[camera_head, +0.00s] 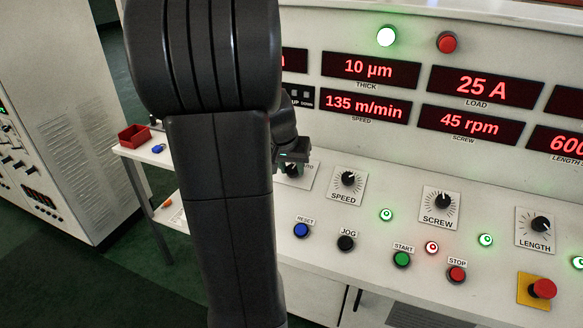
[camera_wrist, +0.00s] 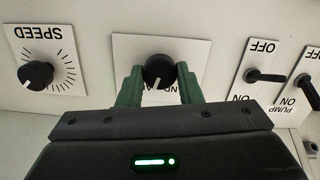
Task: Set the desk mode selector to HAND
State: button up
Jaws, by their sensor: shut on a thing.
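The mode selector is a black round knob (camera_wrist: 159,71) with a white pointer line, on a white plate (camera_wrist: 126,50) in the wrist view. Part of the plate's lettering shows below the knob; the rest is hidden by my gripper. My gripper (camera_wrist: 158,84) has its green fingers on either side of the knob and is shut on it. The pointer line runs toward the bottom of the wrist view, slightly left. In the head view my gripper (camera_head: 292,160) is at the selector plate (camera_head: 303,180), and my arm hides most of it.
The SPEED knob (camera_head: 348,180) sits right of the selector in the head view. In the wrist view, two toggle switches (camera_wrist: 264,76) marked ON and OFF stand to the right. RESET (camera_head: 301,230), JOG (camera_head: 346,243) and START (camera_head: 401,259) buttons lie lower on the desk.

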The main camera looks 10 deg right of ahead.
jog(key=n, duration=0.4)
jog(key=shift+n, duration=0.3)
jog(key=n, duration=0.4)
jog(key=shift+a+n+h, duration=0.1)
jog(key=shift+n+h, duration=0.2)
jog(key=o, duration=1)
jog(key=shift+r, duration=0.1)
jog(key=b+v, duration=0.1)
jog(key=v, duration=1.2)
jog(key=shift+a+r, duration=0.1)
jog(key=shift+r, duration=0.25)
